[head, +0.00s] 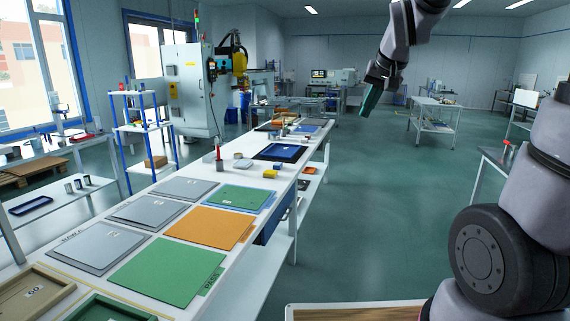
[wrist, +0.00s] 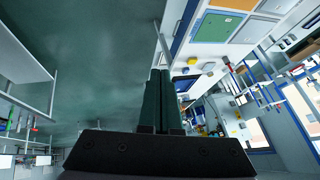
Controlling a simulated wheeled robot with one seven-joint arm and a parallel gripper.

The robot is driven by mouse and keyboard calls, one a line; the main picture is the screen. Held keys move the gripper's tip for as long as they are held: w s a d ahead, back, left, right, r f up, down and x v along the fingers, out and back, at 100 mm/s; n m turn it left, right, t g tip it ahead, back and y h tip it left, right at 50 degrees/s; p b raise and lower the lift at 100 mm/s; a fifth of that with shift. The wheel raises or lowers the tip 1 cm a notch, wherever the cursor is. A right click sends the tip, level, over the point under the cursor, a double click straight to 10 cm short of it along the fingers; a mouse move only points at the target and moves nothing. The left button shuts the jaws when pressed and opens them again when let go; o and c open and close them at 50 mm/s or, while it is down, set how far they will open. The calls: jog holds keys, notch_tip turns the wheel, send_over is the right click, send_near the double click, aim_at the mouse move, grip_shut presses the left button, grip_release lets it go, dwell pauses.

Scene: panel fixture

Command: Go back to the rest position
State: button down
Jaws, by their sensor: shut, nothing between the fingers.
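My gripper (head: 371,100) hangs in the upper middle of the head view, over the open floor to the right of the long bench. In the wrist view my gripper (wrist: 161,74) shows its two dark green fingers side by side, closed together with nothing between them. It is well clear of the bench and touches nothing. My arm reaches in from the top of the head view, and a large joint of it fills the right edge.
The long white bench (head: 243,247) carries grey, green and orange panels, including an orange panel (head: 208,227) and a green panel (head: 168,270). A blue tray (head: 280,152) lies farther back. A side table (head: 434,104) stands at the back right. The green floor (head: 390,210) between is clear.

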jog(key=s+d+r, duration=0.1)
jog(key=s, duration=0.8)
jog(key=s+d+r+m, duration=0.1)
jog(key=s+d+r, duration=0.1)
jog(key=s, duration=0.8)
jog(key=shift+s+d+r+t, duration=0.15)
jog(key=shift+d+r+t, duration=0.1)
jog(key=shift+d+t, duration=0.05)
